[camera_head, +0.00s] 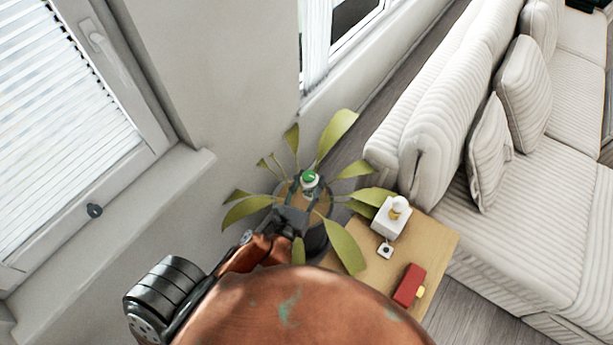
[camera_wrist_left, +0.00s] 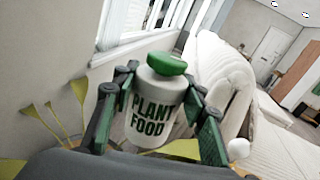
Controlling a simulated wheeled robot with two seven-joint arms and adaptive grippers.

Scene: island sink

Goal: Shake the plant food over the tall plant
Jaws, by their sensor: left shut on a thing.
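The plant food (camera_wrist_left: 157,103) is a white bottle with a green cap and the words PLANT FOOD. In the left wrist view it sits between the fingers of my left gripper (camera_wrist_left: 157,115), which is shut on it. In the head view the plant food's green cap (camera_head: 310,178) shows above the middle of the tall plant. My left gripper (camera_head: 303,196) is over the pot there. The tall plant (camera_head: 338,135) has long green leaves spreading around the gripper. Its pot (camera_head: 316,238) is partly hidden by my arm. My right gripper is not in view.
A wooden side table (camera_head: 436,243) stands right of the plant, with a white bottle-like item (camera_head: 391,216) and a red box (camera_head: 409,286) on it. A striped white sofa (camera_head: 540,220) is at the right. A wall and a window (camera_head: 60,130) are at the left.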

